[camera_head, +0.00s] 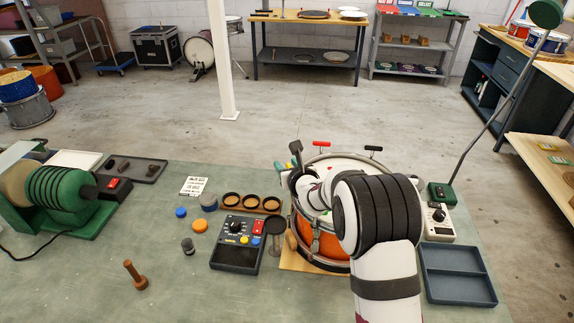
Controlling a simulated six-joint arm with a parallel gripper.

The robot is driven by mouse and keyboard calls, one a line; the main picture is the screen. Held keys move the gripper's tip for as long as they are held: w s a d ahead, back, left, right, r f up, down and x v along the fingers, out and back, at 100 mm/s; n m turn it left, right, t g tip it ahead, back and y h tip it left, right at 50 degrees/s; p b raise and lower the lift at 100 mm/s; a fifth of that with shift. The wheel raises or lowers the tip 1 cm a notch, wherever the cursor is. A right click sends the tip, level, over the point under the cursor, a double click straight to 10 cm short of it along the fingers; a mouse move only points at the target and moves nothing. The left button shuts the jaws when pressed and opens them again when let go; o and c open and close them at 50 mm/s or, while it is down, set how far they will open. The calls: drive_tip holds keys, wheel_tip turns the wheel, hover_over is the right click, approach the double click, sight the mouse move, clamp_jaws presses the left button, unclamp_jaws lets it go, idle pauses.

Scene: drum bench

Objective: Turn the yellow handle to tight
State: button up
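An orange drum (318,240) with a metal rim stands on the bench in the middle right. T-shaped handles stand around its rim: a red one (321,144) and a black one (373,148) at the back, and a green one (280,166) at the left. I cannot make out a yellow handle clearly; my arm covers much of the drum's front and right. My gripper (297,164) is at the drum's left rim, largely hidden by my own wrist. I cannot see whether its fingers are open or touch a handle.
A dark control box (237,244) with a knob and buttons stands left of the drum. A wooden strip with round cups (251,203) lies behind it. An empty blue tray (457,273) and a white device (437,219) are on the right. The bench's front left is mostly clear.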

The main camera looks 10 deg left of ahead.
drive_tip(key=v, duration=1.5)
drive_tip(key=shift+s+d, duration=0.2)
drive_tip(key=shift+s, duration=0.1)
drive_tip(key=shift+a+r, duration=0.1)
drive_tip(key=shift+r, duration=0.15)
